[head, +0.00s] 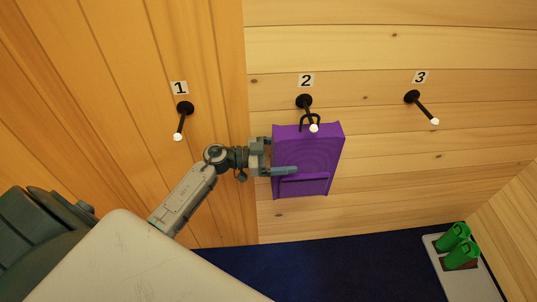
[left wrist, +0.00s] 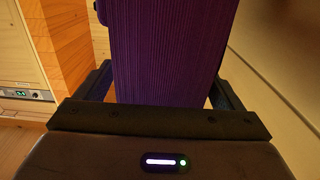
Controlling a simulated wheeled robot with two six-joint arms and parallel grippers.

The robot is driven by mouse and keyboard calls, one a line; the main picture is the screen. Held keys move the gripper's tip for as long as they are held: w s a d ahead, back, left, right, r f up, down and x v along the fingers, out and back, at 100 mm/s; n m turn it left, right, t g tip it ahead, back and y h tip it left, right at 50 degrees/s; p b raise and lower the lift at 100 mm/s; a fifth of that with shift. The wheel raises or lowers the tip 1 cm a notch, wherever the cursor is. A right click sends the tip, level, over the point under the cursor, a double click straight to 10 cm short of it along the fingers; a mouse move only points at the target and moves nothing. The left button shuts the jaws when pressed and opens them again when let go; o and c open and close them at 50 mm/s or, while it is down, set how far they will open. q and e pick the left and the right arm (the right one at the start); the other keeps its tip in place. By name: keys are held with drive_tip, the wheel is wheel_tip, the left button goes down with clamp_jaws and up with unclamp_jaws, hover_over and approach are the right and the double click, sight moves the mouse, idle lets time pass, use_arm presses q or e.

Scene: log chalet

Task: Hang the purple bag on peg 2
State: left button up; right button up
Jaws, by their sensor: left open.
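The purple bag (head: 318,150) is at peg 2 (head: 309,110) on the plank wall, with its dark loop handle (head: 310,121) around the peg's shaft. The bag hangs slightly tilted below the peg. My left gripper (head: 280,156) is open at the bag's left side, with its fingers on either side of it. In the left wrist view the purple bag (left wrist: 168,50) fills the middle between the two open fingers (left wrist: 160,90). Whether the fingers touch the bag I cannot tell. My right gripper is not in view.
Peg 1 (head: 182,118) is on the left wall and peg 3 (head: 421,106) is to the right; both are empty. Green boots (head: 458,245) stand on a pale tray (head: 467,285) at lower right. A dark blue floor covering (head: 330,270) lies below.

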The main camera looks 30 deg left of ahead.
use_arm(q)
drive_tip(key=b+v, duration=0.2)
drive_tip(key=v, duration=0.7)
drive_tip(key=shift+s+a, duration=0.2)
drive_tip(key=shift+a, duration=0.05)
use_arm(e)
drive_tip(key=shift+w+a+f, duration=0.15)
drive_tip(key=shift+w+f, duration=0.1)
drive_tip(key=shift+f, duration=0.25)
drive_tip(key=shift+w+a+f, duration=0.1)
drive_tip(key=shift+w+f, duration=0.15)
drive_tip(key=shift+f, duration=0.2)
